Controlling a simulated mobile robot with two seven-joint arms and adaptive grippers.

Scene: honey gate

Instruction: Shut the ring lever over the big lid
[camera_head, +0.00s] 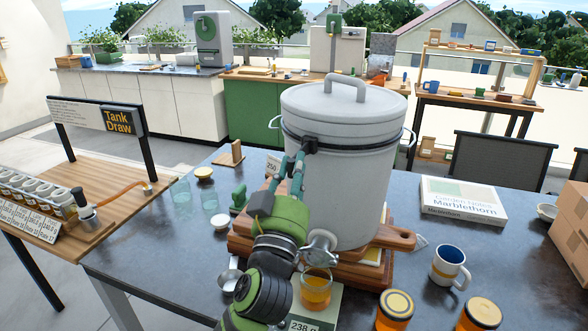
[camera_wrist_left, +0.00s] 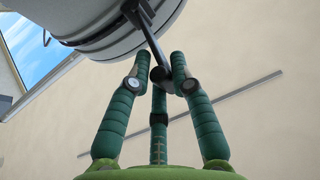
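The big lid (camera_head: 343,99) is grey with an arched handle and sits on a large grey tank (camera_head: 350,195) on the table. A ring runs around the tank below the lid. The black ring lever (camera_head: 308,144) sticks out at the tank's left front. My left gripper (camera_head: 296,160) is raised beside the tank, its fingers at the lever. In the left wrist view the lever (camera_wrist_left: 152,38) reaches down from the rim between the fingertips (camera_wrist_left: 160,62). The fingers stand apart, with no clear grip on it. My right gripper is not in view.
A glass of honey (camera_head: 316,290) stands on a scale under the tank's tap (camera_head: 320,247). Honey jars (camera_head: 396,308), a mug (camera_head: 449,265) and a book (camera_head: 462,200) are at right. Glasses (camera_head: 181,191) stand at left. A wooden board (camera_head: 397,238) juts out beneath the tank.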

